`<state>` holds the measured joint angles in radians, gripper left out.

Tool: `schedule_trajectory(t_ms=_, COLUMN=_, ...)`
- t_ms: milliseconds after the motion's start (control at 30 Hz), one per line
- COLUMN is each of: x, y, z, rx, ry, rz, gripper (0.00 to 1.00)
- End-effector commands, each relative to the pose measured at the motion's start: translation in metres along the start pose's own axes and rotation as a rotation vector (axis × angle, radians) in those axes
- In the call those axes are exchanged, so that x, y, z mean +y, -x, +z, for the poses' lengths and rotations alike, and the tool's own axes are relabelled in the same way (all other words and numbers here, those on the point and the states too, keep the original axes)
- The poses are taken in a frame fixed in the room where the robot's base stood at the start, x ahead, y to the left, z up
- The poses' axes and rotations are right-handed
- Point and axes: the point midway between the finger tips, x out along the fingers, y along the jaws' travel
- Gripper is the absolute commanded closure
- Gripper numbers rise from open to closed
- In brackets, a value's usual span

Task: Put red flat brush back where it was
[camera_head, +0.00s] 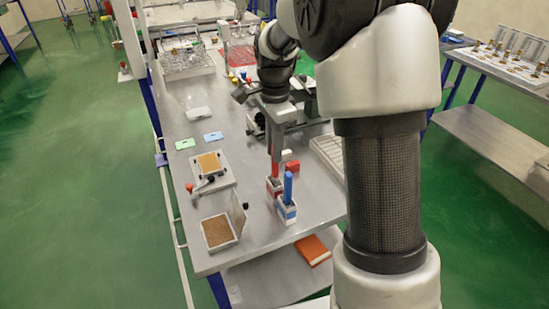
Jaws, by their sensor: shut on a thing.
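My gripper (276,134) points down over the right front part of the grey table and is shut on the red flat brush. The red flat brush (275,168) is upright below the gripper, a thin red shape. Its lower end is at a small holder with a red front (274,188). I cannot tell how deep the brush sits in it or whether it touches the bottom. A blue brush (288,186) stands upright in a holder with a blue and white front (287,211), just right of and nearer than the red one.
Two boxes with brown pads (218,231) lie at the left front, one with an upright lid. Small red and white objects (292,166) stand close right of the red holder. A grey ribbed tray (328,152) is further right. The front table strip is bare.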

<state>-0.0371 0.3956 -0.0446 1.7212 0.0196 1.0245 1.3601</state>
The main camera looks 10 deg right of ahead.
Motion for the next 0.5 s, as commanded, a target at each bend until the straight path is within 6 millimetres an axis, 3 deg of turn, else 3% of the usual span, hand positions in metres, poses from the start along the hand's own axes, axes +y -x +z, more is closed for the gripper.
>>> schedule_trajectory(t_ms=167, x=0.0, y=-0.025, z=0.0, rx=0.0, ry=0.0, rz=0.002, gripper=1.0)
schedule_trajectory(t_ms=500, x=0.0, y=-0.028, z=0.0, rx=0.0, ry=0.0, rz=0.0, gripper=1.0)
